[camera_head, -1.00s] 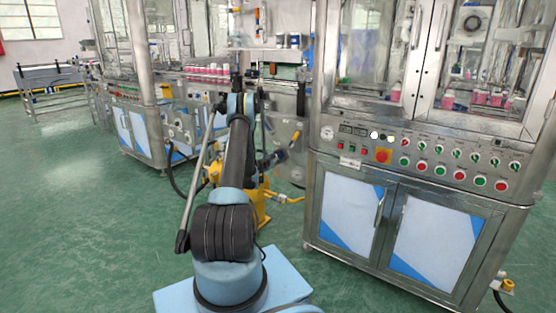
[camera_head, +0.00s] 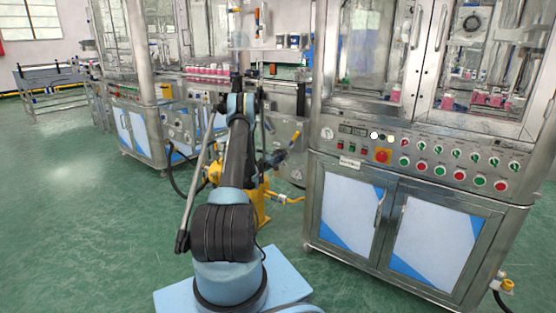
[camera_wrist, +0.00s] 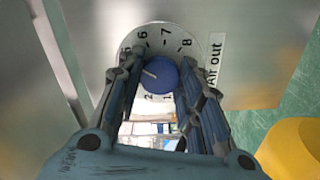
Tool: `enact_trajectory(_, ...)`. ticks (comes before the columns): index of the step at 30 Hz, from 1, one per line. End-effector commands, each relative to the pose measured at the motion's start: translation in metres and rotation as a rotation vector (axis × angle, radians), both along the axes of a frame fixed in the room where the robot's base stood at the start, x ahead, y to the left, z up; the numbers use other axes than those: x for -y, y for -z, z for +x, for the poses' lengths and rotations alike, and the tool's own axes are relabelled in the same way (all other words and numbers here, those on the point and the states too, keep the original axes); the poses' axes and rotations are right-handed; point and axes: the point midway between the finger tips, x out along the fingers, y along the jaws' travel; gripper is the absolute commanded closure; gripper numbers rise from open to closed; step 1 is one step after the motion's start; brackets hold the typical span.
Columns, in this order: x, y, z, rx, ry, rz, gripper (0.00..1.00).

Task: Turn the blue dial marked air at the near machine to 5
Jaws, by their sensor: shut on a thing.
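The blue dial (camera_wrist: 160,75) sits on a round white scale plate (camera_wrist: 181,32) with black numerals on a metal panel. Its white pointer line points left and slightly up, toward the left side of the scale below the 5; the numeral there is hidden by a finger. A label reading "Air out" (camera_wrist: 214,60) is right of the plate. My gripper (camera_wrist: 157,72) has one finger on each side of the dial and is shut on it. The fingers cover parts of the scale's left and right edges. In the head view, the dial cannot be made out.
A steel machine (camera_head: 345,160) with a button panel and glass doors stands at right. Another machine (camera_head: 140,115) stands at back left. A yellow object (camera_wrist: 290,150) shows at lower right in the wrist view. Green floor (camera_head: 80,220) is clear at left.

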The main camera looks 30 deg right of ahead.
Motion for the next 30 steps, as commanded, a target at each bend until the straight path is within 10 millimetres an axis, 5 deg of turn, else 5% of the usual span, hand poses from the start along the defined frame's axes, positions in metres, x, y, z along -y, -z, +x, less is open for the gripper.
enact_trajectory(23,0.0006,0.0020,-0.0010,0.090,0.003,0.039,0.90)
enact_trajectory(24,0.0006,0.0018,-0.0009,0.090,0.002,0.039,0.57)
enact_trajectory(25,0.0006,0.0018,-0.0009,0.090,0.002,0.039,0.51)
enact_trajectory(30,0.0004,0.0011,-0.0004,0.089,0.001,0.038,0.46)
